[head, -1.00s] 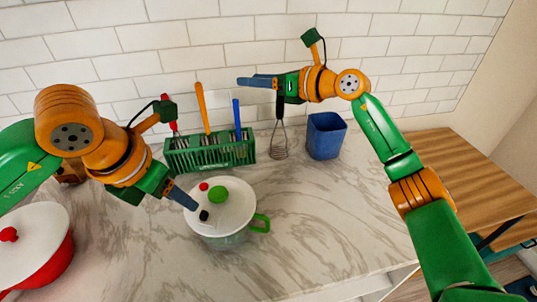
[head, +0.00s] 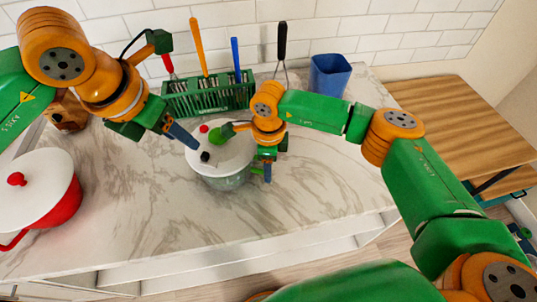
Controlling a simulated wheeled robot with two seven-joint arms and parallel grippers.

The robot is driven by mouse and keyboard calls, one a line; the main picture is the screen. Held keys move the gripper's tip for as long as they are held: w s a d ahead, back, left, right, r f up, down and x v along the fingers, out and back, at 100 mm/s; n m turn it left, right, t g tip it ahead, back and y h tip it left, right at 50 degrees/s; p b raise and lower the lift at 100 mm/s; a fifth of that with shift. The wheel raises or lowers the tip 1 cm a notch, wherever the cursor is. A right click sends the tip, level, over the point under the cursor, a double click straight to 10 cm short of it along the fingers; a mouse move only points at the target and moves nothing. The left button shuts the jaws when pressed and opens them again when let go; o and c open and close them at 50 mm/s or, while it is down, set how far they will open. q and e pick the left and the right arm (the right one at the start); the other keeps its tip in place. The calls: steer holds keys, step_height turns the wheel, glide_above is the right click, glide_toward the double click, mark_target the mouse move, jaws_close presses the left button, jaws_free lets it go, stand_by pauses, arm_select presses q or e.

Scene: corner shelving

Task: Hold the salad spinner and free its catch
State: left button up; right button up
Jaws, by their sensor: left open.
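The salad spinner (head: 222,160) stands on the marble counter, with a white lid and a pale green see-through bowl. Its lid bears a red button (head: 203,129), a black button (head: 205,156) and a green knob (head: 216,136). A green side handle (head: 257,171) shows in part at its right. My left gripper (head: 190,141) is open, its blue fingers at the lid's back left edge; I cannot tell if they touch it. My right gripper (head: 268,175) points down beside the handle. Its wrist hides the lid's right edge, and its jaw opening cannot be made out.
A red pot (head: 66,205) with a white lid stands at the left. A green rack (head: 207,95) with utensils, a black-handled whisk (head: 282,42) and a blue container (head: 329,76) stand along the tiled wall. The counter (head: 150,215) in front of the spinner is clear.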

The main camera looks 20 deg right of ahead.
steer(key=shift+f, duration=0.15)
jaws_close()
stand_by(1.5)
steer(key=shift+c, duration=0.8)
jaws_free()
jaws_close()
